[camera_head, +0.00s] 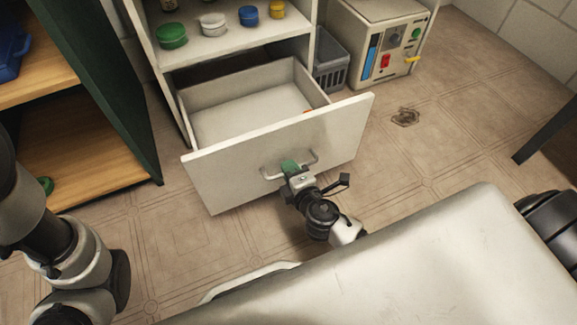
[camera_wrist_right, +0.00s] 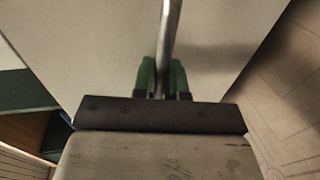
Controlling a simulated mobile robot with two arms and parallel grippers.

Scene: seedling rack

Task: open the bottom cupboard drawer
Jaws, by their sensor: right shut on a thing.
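The bottom cupboard drawer (camera_head: 232,178) is pulled well out of the white cupboard (camera_head: 235,48) in the head view. Its inside (camera_head: 250,115) shows, mostly empty, with a small orange thing by the front right corner. The bar handle (camera_head: 313,160) is on the drawer front. My right gripper (camera_head: 289,166) is at the handle, its green fingertips around the bar. In the right wrist view the handle bar (camera_wrist_right: 171,40) runs between the two green fingers of my right gripper (camera_wrist_right: 161,80), which is shut on it. My left arm shows at the left edge; its gripper is not visible.
Several coloured lidded pots, such as a green one (camera_head: 172,36), stand on the shelf above the drawer. A grey crate (camera_head: 331,62) and a white box with controls (camera_head: 378,45) stand right of the cupboard. A green-sided shelf unit (camera_head: 108,90) is at left. The floor at right has a dark patch (camera_head: 405,117).

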